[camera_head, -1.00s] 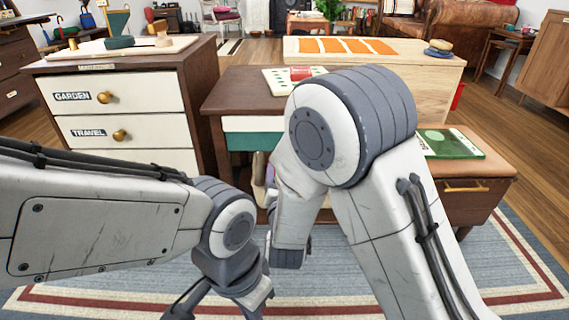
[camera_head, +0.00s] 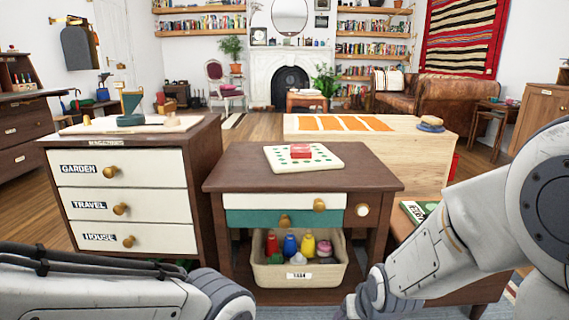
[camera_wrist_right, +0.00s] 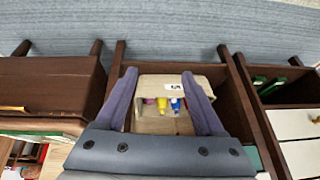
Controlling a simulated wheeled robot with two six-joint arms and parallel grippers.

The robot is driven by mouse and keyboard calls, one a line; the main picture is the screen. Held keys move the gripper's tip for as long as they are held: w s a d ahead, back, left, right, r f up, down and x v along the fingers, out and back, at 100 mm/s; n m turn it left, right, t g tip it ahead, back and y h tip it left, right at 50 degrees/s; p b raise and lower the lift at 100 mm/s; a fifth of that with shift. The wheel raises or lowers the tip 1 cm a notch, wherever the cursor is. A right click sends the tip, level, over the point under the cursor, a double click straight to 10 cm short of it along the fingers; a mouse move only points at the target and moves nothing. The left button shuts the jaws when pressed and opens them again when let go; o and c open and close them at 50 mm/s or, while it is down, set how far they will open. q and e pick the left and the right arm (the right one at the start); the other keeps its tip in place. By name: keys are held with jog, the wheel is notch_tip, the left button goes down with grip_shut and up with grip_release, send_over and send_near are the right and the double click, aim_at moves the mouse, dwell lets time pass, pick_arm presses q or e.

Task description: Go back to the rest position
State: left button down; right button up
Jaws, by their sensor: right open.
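My right gripper (camera_wrist_right: 159,78) is open and empty in the right wrist view. Its two fingers are spread apart in front of the basket (camera_wrist_right: 158,122), which appears upside down there. In the head view my right arm comes in from the right and its gripper is below the frame. My left arm lies low at the bottom left of the head view, and its gripper is out of view. The basket (camera_head: 300,283) of coloured bottles stands on the low shelf of the brown table (camera_head: 235,170).
A cabinet (camera_head: 120,175) with labelled drawers stands at left. A green book (camera_head: 412,211) lies at right, partly hidden by my right arm. A red block (camera_head: 300,151) sits on a dotted white board (camera_head: 328,158). A light wood chest (camera_head: 400,160) stands behind the table.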

jog(key=s+d+g, duration=0.2)
jog(key=s+d, duration=0.2)
jog(key=s, duration=0.2)
jog(key=s+a+r+n+g+p, duration=0.1)
jog(key=s+a+r+n+p, duration=0.2)
jog(key=s+a+r+p, duration=0.35)
jog(key=s+a+r+n+g+p, duration=0.1)
jog(key=s+a+r+n+p, duration=0.15)
jog(key=r+p, duration=0.65)
jog(key=s+a+r+n+g+p, duration=0.15)
jog(key=s+a+r+p, duration=0.35)
jog(key=r, duration=0.5)
notch_tip(320, 180, up, 36)
jog(key=p, duration=3.5)
jog(key=shift+s+d+n, duration=0.15)
jog(key=shift+s+n, duration=0.05)
jog(key=shift+n, duration=0.1)
